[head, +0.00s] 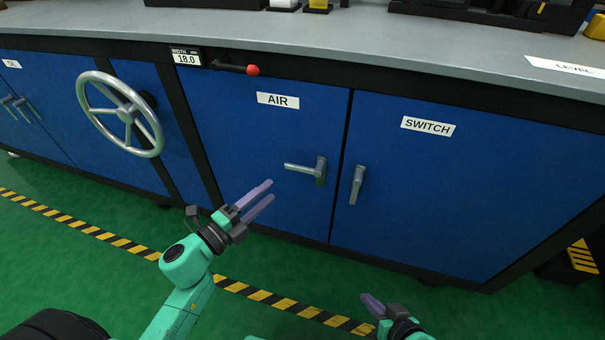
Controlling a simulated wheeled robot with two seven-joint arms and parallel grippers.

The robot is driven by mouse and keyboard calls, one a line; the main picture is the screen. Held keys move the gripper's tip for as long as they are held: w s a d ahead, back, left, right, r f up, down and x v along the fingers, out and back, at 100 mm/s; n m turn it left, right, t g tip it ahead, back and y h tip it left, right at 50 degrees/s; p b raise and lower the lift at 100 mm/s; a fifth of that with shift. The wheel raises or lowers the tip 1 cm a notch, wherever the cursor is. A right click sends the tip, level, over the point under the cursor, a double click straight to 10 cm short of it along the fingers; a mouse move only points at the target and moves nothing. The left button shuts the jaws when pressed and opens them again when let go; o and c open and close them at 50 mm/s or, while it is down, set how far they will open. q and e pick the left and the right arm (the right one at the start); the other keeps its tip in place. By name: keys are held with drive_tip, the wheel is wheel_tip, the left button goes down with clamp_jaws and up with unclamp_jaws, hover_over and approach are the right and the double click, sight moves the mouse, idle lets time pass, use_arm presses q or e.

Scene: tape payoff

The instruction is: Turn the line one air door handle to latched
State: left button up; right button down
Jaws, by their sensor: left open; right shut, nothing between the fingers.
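The air door (257,133) is a blue cabinet panel with a white AIR label (278,100). Its grey lever handle (304,169) lies about horizontal, pointing left from its pivot at the door's right edge. My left gripper (262,194) is open and empty, in front of the door's lower part, below and left of the handle and apart from it. My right gripper (370,303) is shut and empty at the bottom of the view, low in front of the switch door, far below the handles.
The switch door (460,190) has a handle (356,185) hanging near vertical. A handwheel (122,113) protrudes at left. A red-knobbed lever (252,70) sits under the grey worktop (320,38). Striped floor tape (265,296) crosses the green floor.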

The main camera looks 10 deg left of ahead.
sight(295, 170)
use_arm(q)
drive_tip(key=x, duration=1.2)
drive_tip(key=shift+b, duration=0.4)
clamp_jaws()
idle(0.4)
